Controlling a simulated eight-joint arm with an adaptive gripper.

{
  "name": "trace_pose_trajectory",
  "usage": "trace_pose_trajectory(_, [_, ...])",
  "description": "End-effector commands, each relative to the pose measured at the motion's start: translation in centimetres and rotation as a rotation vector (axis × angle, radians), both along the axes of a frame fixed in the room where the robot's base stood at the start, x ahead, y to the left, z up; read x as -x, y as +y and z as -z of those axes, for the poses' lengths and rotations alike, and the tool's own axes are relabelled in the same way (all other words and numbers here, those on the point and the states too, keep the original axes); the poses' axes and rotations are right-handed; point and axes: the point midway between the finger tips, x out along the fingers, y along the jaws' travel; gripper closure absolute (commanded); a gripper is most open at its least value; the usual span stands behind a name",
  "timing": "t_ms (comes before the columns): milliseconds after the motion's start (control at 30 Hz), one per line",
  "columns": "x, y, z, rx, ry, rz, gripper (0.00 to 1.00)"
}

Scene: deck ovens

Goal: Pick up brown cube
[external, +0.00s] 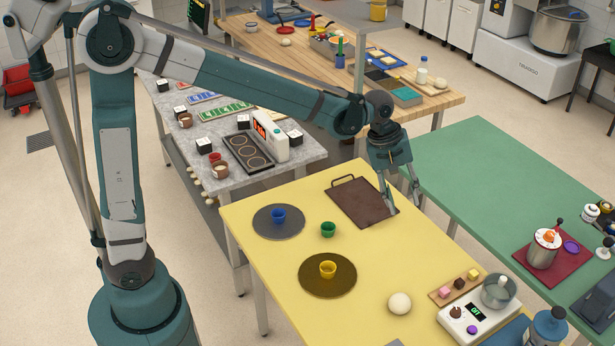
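The brown cube (459,283) is small and dark. It sits on a small wooden board (436,297) on the yellow table, between a pink cube (443,292) and a yellow cube (473,274). My gripper (404,204) points down with its fingers spread apart and nothing visible between them. It is by the right edge of a dark brown tray (358,203), farther back than the brown cube and to its left in the picture. Its exact height above the table is hard to tell.
A white scale (478,318) with a metal pot (499,291) stands close to the right of the board. A pale dough ball (400,303) lies to its left. Blue (278,216), green (328,230) and yellow (327,270) cups stand farther left. The yellow table between tray and board is clear.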

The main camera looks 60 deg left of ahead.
Motion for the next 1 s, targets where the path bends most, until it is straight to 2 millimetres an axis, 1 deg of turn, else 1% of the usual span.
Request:
trace_pose_trajectory(33, [-0.9, -0.6, 0.5, 0.009, 0.014, -0.017, 0.66])
trace_pose_trajectory(200, [-3.2, -2.4, 2.4, 0.038, 0.06, -0.082, 0.66])
trace_pose_trajectory(567, [-7.7, -6.3, 7.0, 0.089, 0.163, -0.22, 0.66])
trace_pose_trajectory(867, [-10.9, -9.7, 11.6, 0.121, 0.252, -0.336, 0.66])
trace_pose_trajectory(1000, [-12.2, -11.2, 14.0, 0.132, 0.293, -0.391, 0.66])
